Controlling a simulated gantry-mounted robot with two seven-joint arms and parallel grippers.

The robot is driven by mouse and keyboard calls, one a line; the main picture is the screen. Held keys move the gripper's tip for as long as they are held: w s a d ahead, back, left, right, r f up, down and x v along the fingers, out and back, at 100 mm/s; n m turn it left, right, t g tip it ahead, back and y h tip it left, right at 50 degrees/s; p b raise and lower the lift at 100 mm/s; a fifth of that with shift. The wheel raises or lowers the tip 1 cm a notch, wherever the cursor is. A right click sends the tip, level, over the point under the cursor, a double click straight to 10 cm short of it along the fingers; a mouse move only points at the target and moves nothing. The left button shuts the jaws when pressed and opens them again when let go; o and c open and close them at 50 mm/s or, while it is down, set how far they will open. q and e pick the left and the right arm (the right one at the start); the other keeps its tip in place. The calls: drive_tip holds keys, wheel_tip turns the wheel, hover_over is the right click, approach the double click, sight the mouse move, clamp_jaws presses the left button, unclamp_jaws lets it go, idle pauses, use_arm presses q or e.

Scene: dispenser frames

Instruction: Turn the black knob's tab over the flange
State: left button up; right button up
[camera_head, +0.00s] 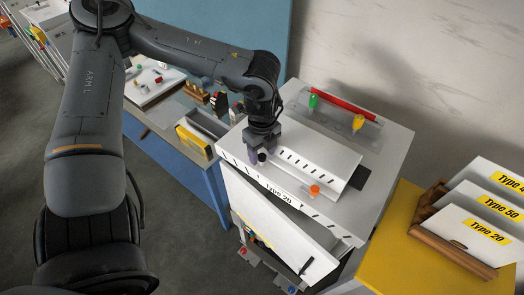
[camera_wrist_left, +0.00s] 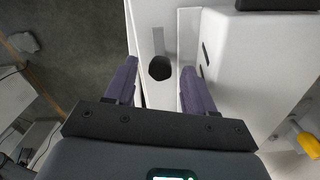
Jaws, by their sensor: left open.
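The black knob (camera_head: 262,157) sits at the left front edge of the white dispenser top (camera_head: 375,140), beside a white slotted plate (camera_head: 318,158). In the left wrist view the black knob (camera_wrist_left: 160,68) lies between my purple fingertips, with a gap on both sides. A narrow grey strip (camera_wrist_left: 158,41) runs away from it; I cannot tell whether this is its tab. The flange cannot be clearly told apart from the white edge. My left gripper (camera_head: 262,151) points down at the knob, open around it. It also shows in the left wrist view (camera_wrist_left: 159,76). My right gripper is not in view.
An orange knob (camera_head: 314,190) stands at the plate's other end. A green piece (camera_head: 313,101), a yellow piece (camera_head: 358,122) and a red bar (camera_head: 343,104) are at the back. A white front panel (camera_head: 275,222) leans outward below. Type-labelled white plates (camera_head: 484,235) stand at right.

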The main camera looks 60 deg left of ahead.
use_arm(q)
drive_tip(key=shift+f, duration=0.25)
drive_tip(key=shift+c, duration=0.4)
clamp_jaws()
